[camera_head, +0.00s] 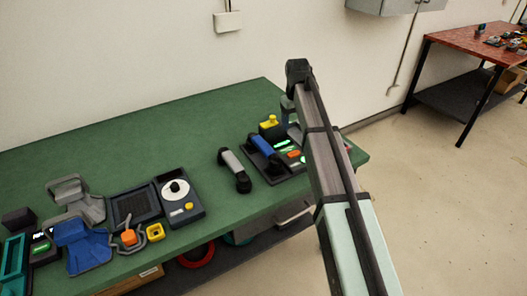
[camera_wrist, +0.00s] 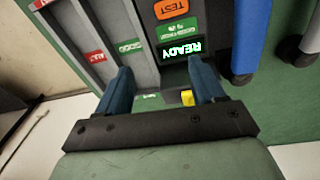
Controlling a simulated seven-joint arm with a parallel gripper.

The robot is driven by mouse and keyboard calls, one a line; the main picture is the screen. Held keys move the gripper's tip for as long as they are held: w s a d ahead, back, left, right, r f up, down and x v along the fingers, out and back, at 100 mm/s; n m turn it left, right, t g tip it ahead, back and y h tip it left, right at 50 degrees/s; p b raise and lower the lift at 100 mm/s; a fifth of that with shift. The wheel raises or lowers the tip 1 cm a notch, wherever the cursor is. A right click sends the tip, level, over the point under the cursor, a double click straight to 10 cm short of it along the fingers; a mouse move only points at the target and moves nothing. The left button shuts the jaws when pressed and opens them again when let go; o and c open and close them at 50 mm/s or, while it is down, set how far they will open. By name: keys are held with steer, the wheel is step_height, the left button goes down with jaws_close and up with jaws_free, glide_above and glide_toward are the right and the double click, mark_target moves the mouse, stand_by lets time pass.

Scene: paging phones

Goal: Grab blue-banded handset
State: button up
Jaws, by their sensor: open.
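The blue-banded handset (camera_head: 262,147) lies on a dark dock (camera_head: 258,165) near the right end of the green bench, partly beside my arm. In the wrist view the blue-banded handset (camera_wrist: 243,38) shows at the upper right, with its dark end piece below the blue band. My gripper (camera_wrist: 160,75) is open and empty over the dock's panel, between a lit READY display (camera_wrist: 181,50) and the grey slots. The handset is to the right of both fingers and apart from them. In the head view my arm hides the gripper and part of the dock.
A grey-banded handset (camera_head: 233,165) lies left of the dock; it also shows at the wrist view's right edge (camera_wrist: 312,35). A dial phone (camera_head: 180,195), a blue cradle (camera_head: 82,245) and other devices crowd the bench's left. The bench (camera_head: 130,150) is bare toward the wall.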

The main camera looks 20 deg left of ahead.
steer(key=n+g, duration=0.1)
glide_toward(265, 144)
steer(key=shift+w, duration=0.25)
step_height(265, 144, down, 8)
steer(key=shift+f, duration=0.2)
steer(key=shift+s+a+f, duration=0.1)
steer(key=shift+s+f, duration=0.05)
steer(key=shift+f, duration=1.1)
steer(key=shift+s+a+f, duration=0.1)
steer(key=shift+f, duration=1.2)
steer(key=c, duration=1.2)
steer(key=shift+r, duration=0.15)
